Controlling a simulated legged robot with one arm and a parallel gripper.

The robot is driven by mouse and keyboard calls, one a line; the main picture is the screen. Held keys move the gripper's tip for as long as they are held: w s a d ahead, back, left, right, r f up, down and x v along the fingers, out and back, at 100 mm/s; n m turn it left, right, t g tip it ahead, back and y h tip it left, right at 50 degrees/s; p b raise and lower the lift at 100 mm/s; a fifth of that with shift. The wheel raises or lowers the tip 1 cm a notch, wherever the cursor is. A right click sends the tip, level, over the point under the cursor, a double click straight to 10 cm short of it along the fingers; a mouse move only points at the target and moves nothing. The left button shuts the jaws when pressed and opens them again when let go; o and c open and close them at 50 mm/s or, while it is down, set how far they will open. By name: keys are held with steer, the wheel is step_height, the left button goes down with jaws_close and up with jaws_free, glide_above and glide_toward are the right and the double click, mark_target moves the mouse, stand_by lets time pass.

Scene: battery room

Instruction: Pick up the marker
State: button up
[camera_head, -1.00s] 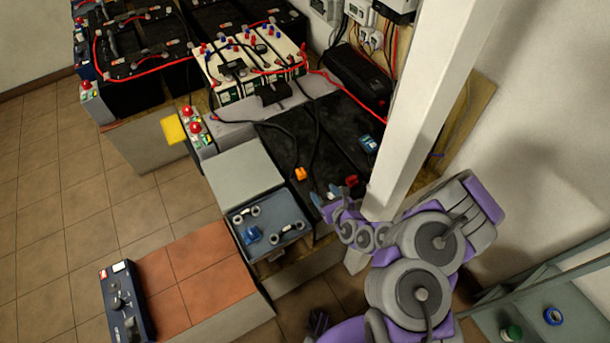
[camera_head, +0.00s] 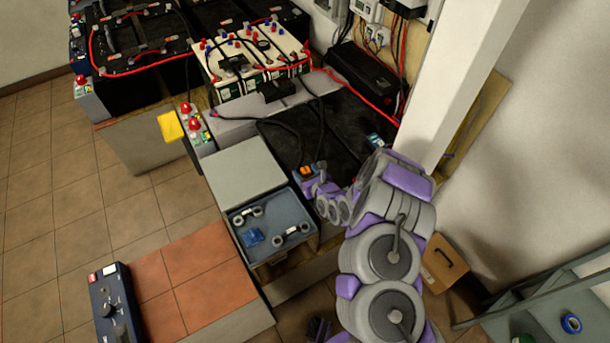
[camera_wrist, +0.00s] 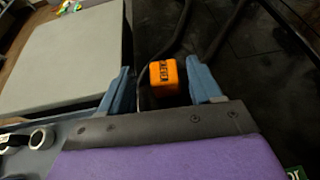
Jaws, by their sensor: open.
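No pen-shaped marker can be made out. A small orange block (camera_head: 306,170) with dark lettering on it lies on the black surface beside the grey lid; whether it is the marker I cannot tell. In the wrist view the orange block (camera_wrist: 164,76) appears between the two blue fingers of my gripper (camera_wrist: 161,84), with a gap on both sides. The fingers are apart and hold nothing. In the head view my gripper (camera_head: 309,178) is at the block and partly covers it; its exact height above the surface is unclear.
An open grey-blue tray (camera_head: 272,262) with ring-ended tools and a blue item stands just left of my gripper. A grey lid (camera_head: 244,168) is behind it. Black cables (camera_head: 292,140) run close to the block. A white post (camera_head: 445,85) stands right of my arm.

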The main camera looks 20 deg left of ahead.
steer(key=shift+x, duration=1.2)
steer(key=shift+d+r, duration=0.2)
steer(key=shift+d, duration=0.6)
steer(key=shift+c, duration=0.5)
steer(key=shift+a+f, duration=0.2)
steer(key=shift+a, duration=0.55)
steer(key=c, duration=0.7)
steer(key=shift+d, duration=0.1)
steer(key=shift+c, duration=1.1)
steer(key=shift+d+r, duration=0.1)
steer(key=shift+d, duration=0.3)
steer(key=shift+r, duration=0.15)
